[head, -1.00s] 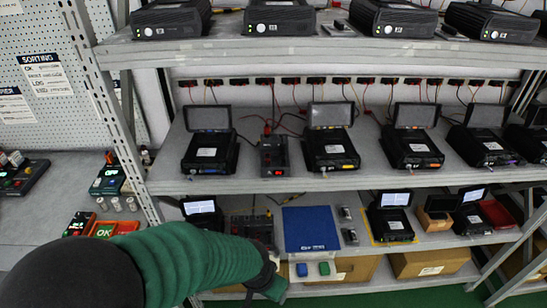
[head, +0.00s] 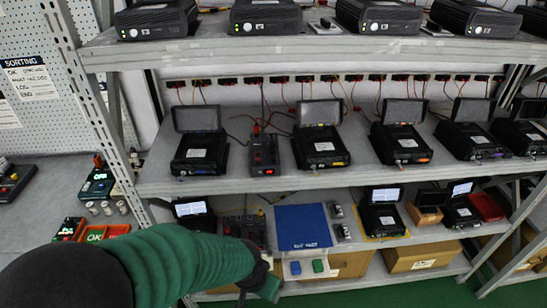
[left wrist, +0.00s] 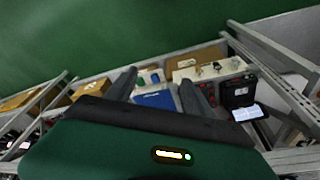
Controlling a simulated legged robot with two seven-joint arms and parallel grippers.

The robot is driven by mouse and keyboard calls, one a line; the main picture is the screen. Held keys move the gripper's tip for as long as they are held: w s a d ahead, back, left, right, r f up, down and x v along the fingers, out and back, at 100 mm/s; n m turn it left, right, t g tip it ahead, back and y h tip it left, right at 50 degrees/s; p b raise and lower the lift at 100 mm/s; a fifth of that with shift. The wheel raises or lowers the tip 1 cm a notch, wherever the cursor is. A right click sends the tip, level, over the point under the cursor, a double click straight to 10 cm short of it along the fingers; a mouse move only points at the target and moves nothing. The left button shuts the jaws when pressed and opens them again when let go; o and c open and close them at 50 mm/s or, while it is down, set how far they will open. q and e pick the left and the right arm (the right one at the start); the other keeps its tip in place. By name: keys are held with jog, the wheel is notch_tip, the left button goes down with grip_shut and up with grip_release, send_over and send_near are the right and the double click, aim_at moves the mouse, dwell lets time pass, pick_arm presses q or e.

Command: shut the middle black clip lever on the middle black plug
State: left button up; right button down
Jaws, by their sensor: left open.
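A pale panel with several small black plugs (left wrist: 214,66) shows in the left wrist view. In the head view a dark unit with black parts (head: 238,226) stands on the lower shelf, partly behind my left arm. The plugs are too small for me to pick out the middle one or its clip lever. My left gripper (head: 262,277) is in front of the lower shelf edge, below and right of that unit. In the left wrist view my left gripper (left wrist: 160,82) has its fingers apart with nothing held. My right gripper is not in view.
A blue mat (head: 302,226) lies right of the unit, with blue (head: 295,267) and green (head: 318,265) blocks in front. A black device with an open screen (head: 382,216) is further right. Cardboard boxes (head: 424,257) sit below. A slanted rack post (head: 95,110) stands at the left.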

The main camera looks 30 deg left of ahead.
pick_arm(q)
grip_shut()
dwell(1.6)
